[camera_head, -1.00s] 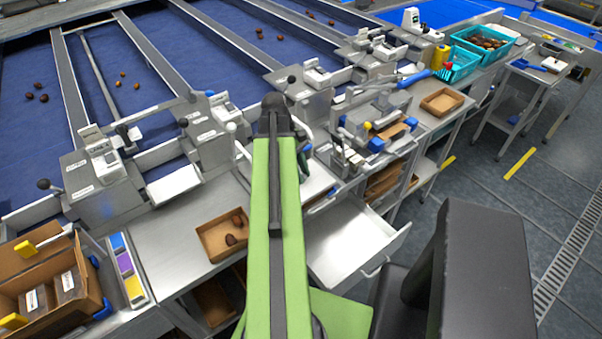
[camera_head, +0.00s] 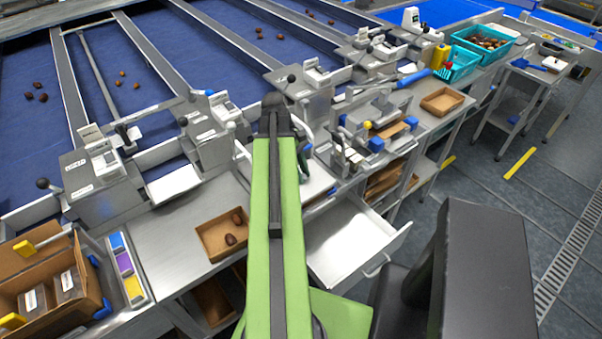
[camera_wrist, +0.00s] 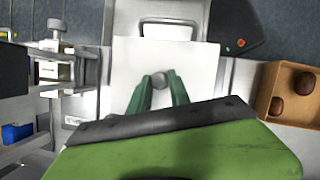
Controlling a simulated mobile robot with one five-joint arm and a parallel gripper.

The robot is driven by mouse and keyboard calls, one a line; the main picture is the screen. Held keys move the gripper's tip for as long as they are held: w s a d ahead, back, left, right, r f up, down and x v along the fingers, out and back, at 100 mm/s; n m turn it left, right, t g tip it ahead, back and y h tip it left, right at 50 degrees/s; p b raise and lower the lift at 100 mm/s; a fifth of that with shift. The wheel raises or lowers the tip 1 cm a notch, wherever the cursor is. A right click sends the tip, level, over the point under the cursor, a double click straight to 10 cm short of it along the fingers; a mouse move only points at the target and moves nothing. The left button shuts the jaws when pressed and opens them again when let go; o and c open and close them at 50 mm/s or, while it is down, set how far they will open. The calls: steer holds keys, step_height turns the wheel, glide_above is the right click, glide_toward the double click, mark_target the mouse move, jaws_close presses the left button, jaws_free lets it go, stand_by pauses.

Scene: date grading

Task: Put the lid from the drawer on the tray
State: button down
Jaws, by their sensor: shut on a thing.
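In the wrist view my gripper (camera_wrist: 160,88) has its two green fingers closed on the grey knob (camera_wrist: 159,79) of a square white lid (camera_wrist: 135,62). The lid looks flat, and its near side is hidden by my fingers and wrist. In the head view my arm hides most of the gripper and the lid; a pale plate shows just right of the arm. The open drawer (camera_head: 342,238) is below and right of that spot, and its visible floor is bare.
An open brown box with dates (camera_head: 222,255) is left of my arm, also at right in the wrist view (camera_wrist: 268,88). A metal station with blue parts (camera_head: 350,150) is close on the right. A large carton (camera_head: 60,325) sits at lower left.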

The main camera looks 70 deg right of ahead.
steer(key=shift+f+b, duration=0.5)
steer(key=shift+f, duration=0.05)
steer(key=c, duration=1.1)
jaws_free()
steer(key=o, duration=0.4)
step_height(320, 180, up, 7)
steer(key=p, duration=0.7)
steer(key=shift+r, duration=0.15)
